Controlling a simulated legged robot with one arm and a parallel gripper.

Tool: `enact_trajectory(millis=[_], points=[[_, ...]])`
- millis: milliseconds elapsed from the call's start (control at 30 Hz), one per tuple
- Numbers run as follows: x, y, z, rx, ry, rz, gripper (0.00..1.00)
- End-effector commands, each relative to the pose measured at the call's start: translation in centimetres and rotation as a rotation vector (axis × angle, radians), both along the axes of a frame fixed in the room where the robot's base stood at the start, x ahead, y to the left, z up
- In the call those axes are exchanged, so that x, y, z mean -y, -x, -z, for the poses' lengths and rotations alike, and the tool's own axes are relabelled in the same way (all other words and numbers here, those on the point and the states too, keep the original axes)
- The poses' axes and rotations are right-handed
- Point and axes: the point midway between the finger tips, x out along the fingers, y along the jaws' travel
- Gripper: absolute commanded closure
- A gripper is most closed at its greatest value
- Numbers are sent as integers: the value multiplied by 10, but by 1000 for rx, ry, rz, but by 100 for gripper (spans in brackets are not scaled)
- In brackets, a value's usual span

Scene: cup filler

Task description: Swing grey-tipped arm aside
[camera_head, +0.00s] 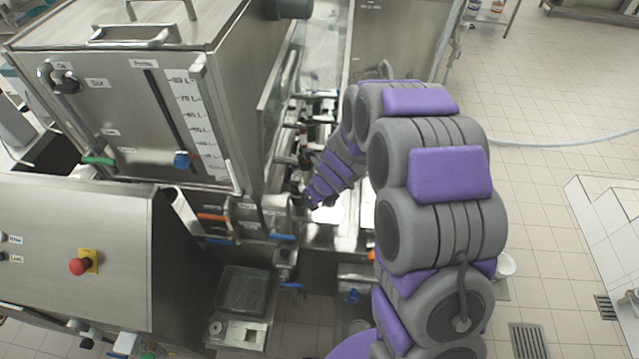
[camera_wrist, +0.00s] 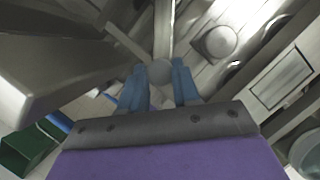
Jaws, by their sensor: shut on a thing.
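The grey-tipped arm shows in the wrist view as a metal bar running up from a round grey tip (camera_wrist: 160,72). The blue fingers of my gripper (camera_wrist: 160,80) are on either side of this tip and shut on it. In the head view my gripper (camera_head: 308,200) is at the filler, right of the big steel tank. Its fingers and the grey tip are too small and hidden to make out there.
The steel tank (camera_head: 140,100) stands left of my arm. A control box with a red emergency button (camera_head: 80,265) is at the lower left. A dark tray (camera_head: 243,290) sits low in front. Open tiled floor (camera_head: 560,130) lies to the right.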

Motion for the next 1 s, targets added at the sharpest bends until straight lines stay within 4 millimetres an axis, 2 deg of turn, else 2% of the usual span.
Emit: enact_trajectory(millis=[33, 300, 800, 833, 1000], points=[[-4, 1, -4, -1, -2, 21, 100], [-9, 0, -2, 4, -3, 103, 100], [-9, -1, -1, 6, -2, 120, 100], [-9, -1, -1, 6, -2, 120, 67], [-9, 0, -1, 6, -1, 120, 51]])
